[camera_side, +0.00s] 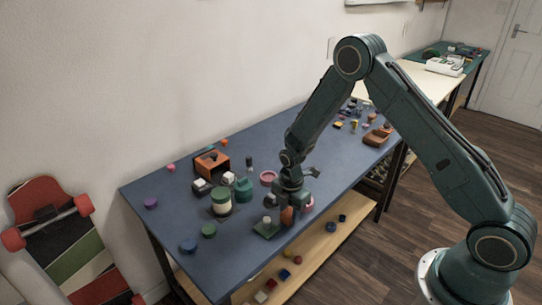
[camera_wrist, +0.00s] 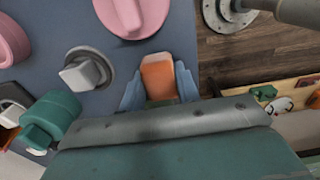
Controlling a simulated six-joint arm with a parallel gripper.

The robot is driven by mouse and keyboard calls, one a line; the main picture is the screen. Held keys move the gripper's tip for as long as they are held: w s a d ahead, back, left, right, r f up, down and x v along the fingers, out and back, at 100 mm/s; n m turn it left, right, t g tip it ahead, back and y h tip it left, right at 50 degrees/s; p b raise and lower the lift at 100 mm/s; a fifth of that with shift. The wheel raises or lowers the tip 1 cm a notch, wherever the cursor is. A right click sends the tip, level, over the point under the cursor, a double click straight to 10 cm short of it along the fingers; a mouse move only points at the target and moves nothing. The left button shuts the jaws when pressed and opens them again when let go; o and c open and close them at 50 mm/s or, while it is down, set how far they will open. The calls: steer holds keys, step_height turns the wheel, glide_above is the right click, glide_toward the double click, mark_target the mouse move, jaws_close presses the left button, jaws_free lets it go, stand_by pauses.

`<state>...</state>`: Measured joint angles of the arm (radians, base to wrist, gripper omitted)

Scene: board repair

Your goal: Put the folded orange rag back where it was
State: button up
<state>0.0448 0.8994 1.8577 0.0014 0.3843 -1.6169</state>
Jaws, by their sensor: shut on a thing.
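The folded orange rag (camera_wrist: 158,78) is between the two blue fingertips of my gripper (camera_wrist: 160,92) in the wrist view. The jaws are shut on it. In the side view my gripper (camera_side: 290,203) points down near the front edge of the blue bench top, and the rag (camera_side: 287,216) shows as a small orange-brown patch beneath it. I cannot tell whether the rag touches the bench. The spot where it lay before is not marked in these frames.
A green plate (camera_side: 268,230) with a pale knob stands just left of my gripper. Pink round parts (camera_wrist: 132,12), a green-and-cream jar (camera_side: 221,203) and an orange box (camera_side: 211,163) are on the bench. A lower wooden shelf (camera_side: 316,244) holds small parts.

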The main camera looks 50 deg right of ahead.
mark_target(289, 212)
steer(key=shift+f, duration=0.1)
steer(key=o, duration=0.9)
step_height(289, 212, up, 12)
steer(key=shift+r, duration=0.1)
stand_by(0.4)
stand_by(0.5)
